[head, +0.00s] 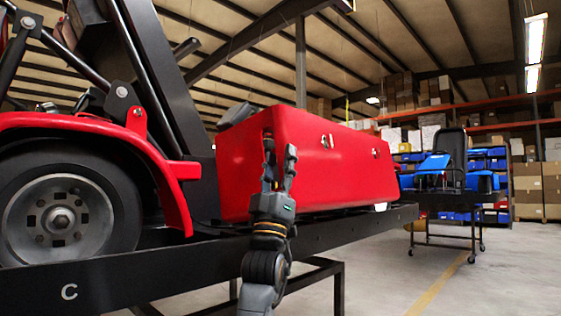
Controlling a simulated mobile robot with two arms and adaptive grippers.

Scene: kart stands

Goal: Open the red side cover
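The red side cover (335,175) is a large glossy box-like panel on the side of the kart, in the middle of the head view. It sits level above the black frame rail, and two small metal latches (327,141) show on its face. My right gripper (280,152) points upward in front of the cover's left end. Its two fingers are spread, with red surface showing between them. I cannot tell whether a finger touches the cover. My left gripper is not in view.
The kart stands on a black stand (190,258) marked C. A large wheel (62,215) under a red fender is at the left. A blue kart (445,178) on a wheeled stand is at the right. Shelves with boxes line the back. Floor at the lower right is clear.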

